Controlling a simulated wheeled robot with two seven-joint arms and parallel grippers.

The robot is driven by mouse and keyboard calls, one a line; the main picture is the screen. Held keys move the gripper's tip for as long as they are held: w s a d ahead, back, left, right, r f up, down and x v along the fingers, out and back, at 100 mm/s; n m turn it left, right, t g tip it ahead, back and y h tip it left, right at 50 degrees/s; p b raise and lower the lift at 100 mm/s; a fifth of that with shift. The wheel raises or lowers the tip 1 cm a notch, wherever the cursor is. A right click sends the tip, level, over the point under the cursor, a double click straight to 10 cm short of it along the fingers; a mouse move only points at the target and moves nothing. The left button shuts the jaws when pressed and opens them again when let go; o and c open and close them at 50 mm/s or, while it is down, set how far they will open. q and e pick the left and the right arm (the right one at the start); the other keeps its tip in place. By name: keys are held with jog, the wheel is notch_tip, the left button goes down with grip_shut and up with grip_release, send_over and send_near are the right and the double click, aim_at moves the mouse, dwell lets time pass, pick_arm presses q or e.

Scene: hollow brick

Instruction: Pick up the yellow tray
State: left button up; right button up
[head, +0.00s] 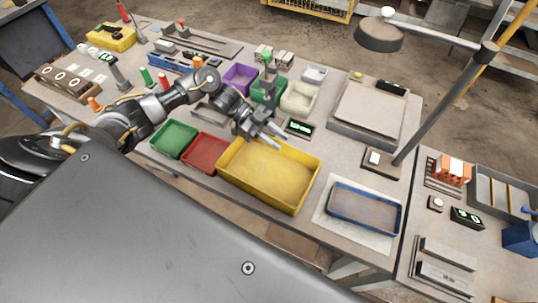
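The yellow tray (268,175) is a wide, shallow, empty-looking box near the front edge of the table, at the centre of the head view. My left arm reaches in from the left. My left gripper (279,138) is over the tray's far rim, with its fingers pointing right and down. The fingers look apart, with nothing seen between them. Whether they touch the rim cannot be told. My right gripper is not in view.
A red tray (205,153) and a green tray (174,139) sit close to the yellow tray's left. A blue-rimmed tray (363,207) lies to its right on a pale mat. A small display (299,128) is behind it. A lamp post (440,115) stands at right.

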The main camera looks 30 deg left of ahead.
pick_arm(q)
grip_shut()
jog(key=shift+r, duration=0.1)
dwell(1.2)
